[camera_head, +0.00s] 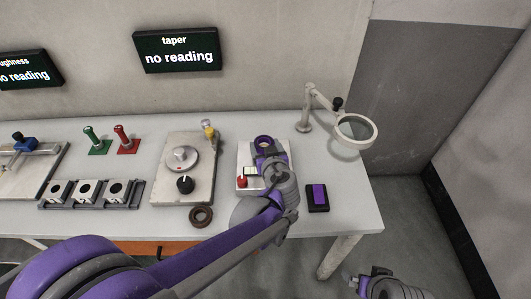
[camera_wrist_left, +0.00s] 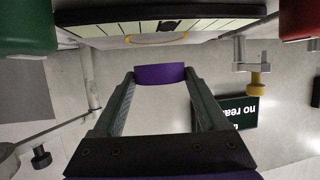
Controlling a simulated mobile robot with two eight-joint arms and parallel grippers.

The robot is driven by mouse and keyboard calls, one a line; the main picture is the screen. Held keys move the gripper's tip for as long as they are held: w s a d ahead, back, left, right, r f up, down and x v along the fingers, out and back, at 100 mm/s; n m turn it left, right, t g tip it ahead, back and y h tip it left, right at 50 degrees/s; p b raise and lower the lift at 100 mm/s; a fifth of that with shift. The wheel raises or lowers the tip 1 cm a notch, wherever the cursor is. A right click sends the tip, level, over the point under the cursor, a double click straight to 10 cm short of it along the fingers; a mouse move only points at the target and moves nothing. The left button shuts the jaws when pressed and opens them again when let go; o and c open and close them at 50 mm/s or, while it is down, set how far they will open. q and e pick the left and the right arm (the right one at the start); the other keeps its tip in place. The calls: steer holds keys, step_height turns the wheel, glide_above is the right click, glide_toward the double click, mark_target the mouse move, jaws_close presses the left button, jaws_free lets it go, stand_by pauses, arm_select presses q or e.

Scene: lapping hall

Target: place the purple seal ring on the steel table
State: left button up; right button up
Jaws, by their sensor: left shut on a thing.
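The purple seal ring (camera_wrist_left: 160,74) is between the fingertips of my left gripper in the left wrist view; the gripper is shut on it. In the head view the ring (camera_head: 264,141) shows at the tip of my left gripper (camera_head: 266,150), above a white plate device with a red button. I cannot tell whether the ring touches the device. A long pale grey table (camera_head: 345,215) carries the equipment. Part of my right arm's end (camera_head: 385,285) shows at the bottom edge; its jaw opening is unclear.
A dark brown ring (camera_head: 201,216) lies near the table's front edge. A plate with a round steel disc (camera_head: 182,157) and black knob stands left. A black-and-purple block (camera_head: 318,197) sits right of my gripper; a magnifier lamp (camera_head: 356,129) stands behind it. The right front table corner is clear.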

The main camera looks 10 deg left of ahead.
arm_select(q)
steer(key=shift+f, duration=1.4)
steer(key=shift+f+b, duration=0.1)
steer(key=shift+b, duration=0.25)
steer(key=o, duration=1.3)
steer(key=shift+r, duration=0.2)
steer(key=p+v, duration=0.1)
steer(key=v, duration=1.1)
steer(key=shift+p, duration=0.3)
